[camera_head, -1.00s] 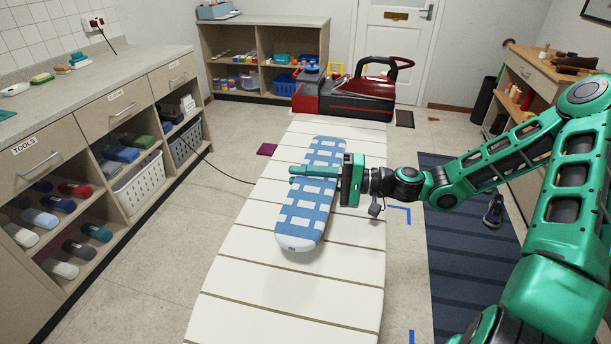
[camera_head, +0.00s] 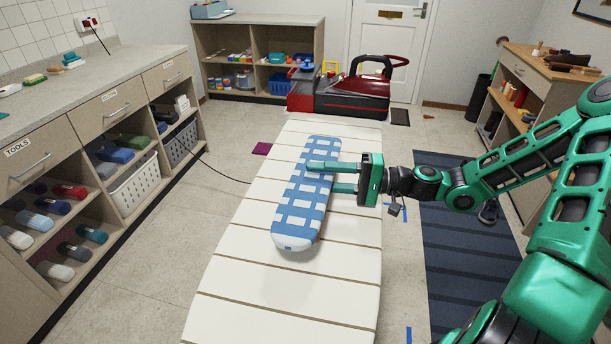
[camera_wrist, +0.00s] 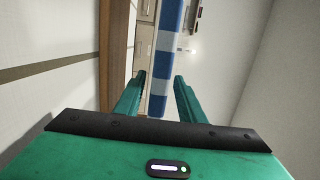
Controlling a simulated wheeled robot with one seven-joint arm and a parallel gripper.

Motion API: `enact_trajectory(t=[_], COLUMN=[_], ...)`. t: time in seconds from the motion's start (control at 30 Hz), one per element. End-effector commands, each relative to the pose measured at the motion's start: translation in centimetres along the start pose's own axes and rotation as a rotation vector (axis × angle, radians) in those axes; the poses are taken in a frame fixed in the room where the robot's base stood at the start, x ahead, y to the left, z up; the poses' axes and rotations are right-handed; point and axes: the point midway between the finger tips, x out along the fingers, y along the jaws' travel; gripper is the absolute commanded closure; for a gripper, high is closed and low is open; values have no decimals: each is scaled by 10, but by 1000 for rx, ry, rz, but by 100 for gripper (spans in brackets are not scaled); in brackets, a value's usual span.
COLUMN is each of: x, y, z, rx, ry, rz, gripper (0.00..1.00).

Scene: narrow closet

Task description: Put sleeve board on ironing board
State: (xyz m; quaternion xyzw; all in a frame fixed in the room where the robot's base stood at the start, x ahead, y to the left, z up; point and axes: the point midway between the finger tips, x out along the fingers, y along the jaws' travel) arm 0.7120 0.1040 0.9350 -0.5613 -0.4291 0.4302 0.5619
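The sleeve board (camera_head: 299,212), long and rounded with a blue and white check cover, lies lengthwise on the white slatted ironing board (camera_head: 270,306). Its underside and any feet are hidden. My gripper (camera_head: 322,177) is at its right side, with both fingers apart and pointing left. The far finger overlaps the cover in the head view; the near fingertip shows by its right edge. In the wrist view, the sleeve board (camera_wrist: 164,62) shows as a narrow checked strip in the gap between the open fingers (camera_wrist: 158,78). I cannot tell whether a finger touches it.
A red and black steam iron station (camera_head: 345,92) stands at the ironing board's far end. A counter with shelves (camera_head: 105,100) runs along the left. A wooden bench (camera_head: 545,75) is at the right, past a dark striped mat (camera_head: 455,255). The ironing board's near half is clear.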

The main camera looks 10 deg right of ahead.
Motion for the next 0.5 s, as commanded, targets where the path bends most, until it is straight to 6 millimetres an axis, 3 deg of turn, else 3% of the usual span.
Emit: enact_trajectory(t=[0.2, 0.5], x=[-42, -67], y=[0, 0], z=[-1, 0], rx=[-1, -1], ry=[5, 2], rz=[0, -1], gripper=[64, 64])
